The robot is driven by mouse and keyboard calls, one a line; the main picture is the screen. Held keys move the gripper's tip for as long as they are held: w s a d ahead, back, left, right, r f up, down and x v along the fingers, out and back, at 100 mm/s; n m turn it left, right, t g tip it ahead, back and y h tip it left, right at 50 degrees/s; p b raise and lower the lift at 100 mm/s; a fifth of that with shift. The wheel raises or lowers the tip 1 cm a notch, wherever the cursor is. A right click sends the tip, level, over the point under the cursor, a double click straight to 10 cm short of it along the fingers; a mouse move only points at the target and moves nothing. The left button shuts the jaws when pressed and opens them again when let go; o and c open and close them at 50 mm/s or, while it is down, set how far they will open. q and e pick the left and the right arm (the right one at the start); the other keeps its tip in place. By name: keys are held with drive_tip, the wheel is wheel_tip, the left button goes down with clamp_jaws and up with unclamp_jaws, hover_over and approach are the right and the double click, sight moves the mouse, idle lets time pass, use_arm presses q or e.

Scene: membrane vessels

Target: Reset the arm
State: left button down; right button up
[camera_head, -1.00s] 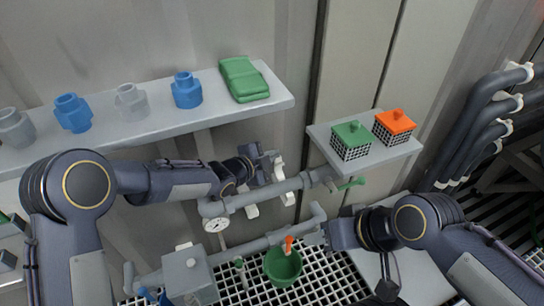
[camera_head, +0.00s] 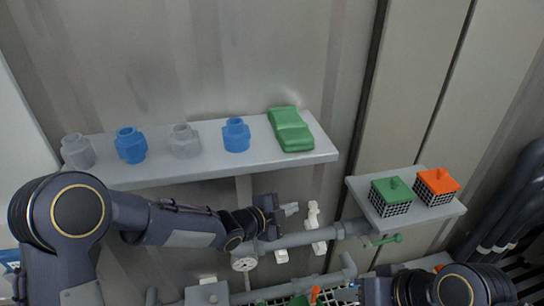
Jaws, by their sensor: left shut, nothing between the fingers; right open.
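My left arm reaches in from the left, and my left gripper (camera_head: 288,209) is shut and empty. It is just left of a white valve handle (camera_head: 312,215) on the grey pipe (camera_head: 300,239), with a small gap visible between them. My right gripper (camera_head: 352,291) is low in the picture, close to the lower pipe and partly cut off by the bottom edge. It appears open, with nothing seen in it.
A grey shelf (camera_head: 230,172) holds blue and grey fittings and a folded green item (camera_head: 290,130). A gauge (camera_head: 244,264) and green valve handle (camera_head: 386,240) sit on the piping.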

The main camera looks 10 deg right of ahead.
use_arm(q)
drive_tip(key=w+a+r+n+t+y, duration=0.1)
drive_tip(key=a+r+n+y, duration=0.15)
drive_tip(key=a, duration=0.45)
drive_tip(key=w+a+r+n+t+y, duration=0.1)
drive_tip(key=a+r+n+y, duration=0.15)
drive_tip(key=a, duration=0.45)
drive_tip(key=s+a+r+n+y, duration=0.2)
drive_tip(key=s+a+n, duration=0.2)
drive_tip(key=a, duration=0.3)
drive_tip(key=s+a+r+n+y, duration=0.1)
drive_tip(key=s+a+r+n, duration=0.2)
drive_tip(key=a, duration=0.4)
drive_tip(key=s+a+f+n+g, duration=0.2)
drive_tip(key=s+a+n, duration=0.2)
drive_tip(key=s+n, duration=0.55)
drive_tip(key=s+a+f+n+g, duration=0.1)
drive_tip(key=s+a+f+n, duration=0.2)
drive_tip(key=s, duration=1.1)
wheel_tip(320, 180, up, 26)
drive_tip(key=p, duration=2.4)
drive_tip(key=shift+w+a+r+p, duration=0.15)
drive_tip(key=shift+w+p, duration=0.2)
drive_tip(key=shift+w, duration=0.05)
drive_tip(key=shift+n, duration=0.25)
